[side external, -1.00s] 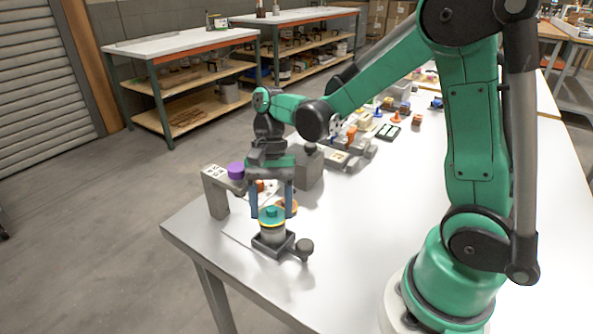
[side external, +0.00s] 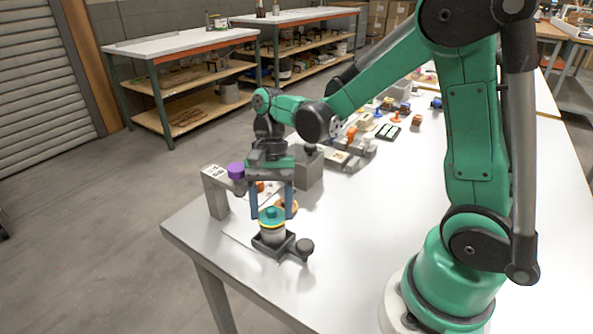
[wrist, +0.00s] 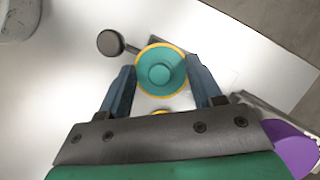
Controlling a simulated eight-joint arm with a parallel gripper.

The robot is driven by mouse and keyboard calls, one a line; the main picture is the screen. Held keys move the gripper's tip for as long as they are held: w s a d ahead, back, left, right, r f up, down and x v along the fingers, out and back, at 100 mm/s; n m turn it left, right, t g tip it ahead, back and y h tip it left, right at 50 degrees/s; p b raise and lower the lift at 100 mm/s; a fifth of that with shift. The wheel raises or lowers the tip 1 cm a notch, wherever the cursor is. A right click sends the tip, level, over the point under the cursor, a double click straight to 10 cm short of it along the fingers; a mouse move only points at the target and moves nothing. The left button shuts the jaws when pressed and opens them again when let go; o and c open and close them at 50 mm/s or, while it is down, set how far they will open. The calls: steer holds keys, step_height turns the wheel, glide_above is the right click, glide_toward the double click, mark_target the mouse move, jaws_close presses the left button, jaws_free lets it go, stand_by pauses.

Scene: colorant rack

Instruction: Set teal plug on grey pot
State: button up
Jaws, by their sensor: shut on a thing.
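The teal plug (side external: 271,213) is a round disc with a raised knob, over a yellow rim, at the top of the grey pot (side external: 272,234). It looks level and appears to touch the pot's top. The pot stands upright in a dark square holder (side external: 257,246) near the table's front corner. My gripper (side external: 271,214) points down with its two blue fingers on either side of the plug, shut on it. In the wrist view the plug (wrist: 172,66) lies between the fingertips of my gripper (wrist: 162,72) and hides most of the pot.
A dark round knob (side external: 305,246) sits beside the holder. A purple cylinder (side external: 236,170) sits by a grey bracket (side external: 215,193) to the left. A grey block (side external: 309,170) and an orange round piece (side external: 290,206) are behind. Several small parts lie farther back; the table's front edge is close.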

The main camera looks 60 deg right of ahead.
steer(key=shift+f, duration=0.4)
stand_by(0.9)
steer(key=o, duration=1.4)
steer(key=shift+c, duration=0.2)
steer(key=shift+r, duration=2.55)
steer(key=n+t, duration=0.1)
steer(key=s+r+n+t+h, duration=0.1)
steer(key=n, duration=0.1)
steer(key=shift+a+r+t, duration=0.1)
steer(key=shift+a+t, duration=0.05)
steer(key=shift+t, duration=0.25)
steer(key=shift+s+r+n+t+h, duration=0.25)
steer(key=shift+n+t+h, duration=0.25)
steer(key=shift+n+t, duration=0.4)
steer(key=n+t, duration=0.1)
steer(key=n, duration=0.1)
steer(key=n+t+h, duration=0.1)
steer(key=shift+s+r+t, duration=0.25)
steer(key=shift+t, duration=0.05)
steer(key=n+t, duration=0.1)
steer(key=n, duration=0.1)
steer(key=n+t, duration=0.1)
steer(key=shift+d+r+t+h, duration=0.25)
steer(key=shift+t+h, duration=0.05)
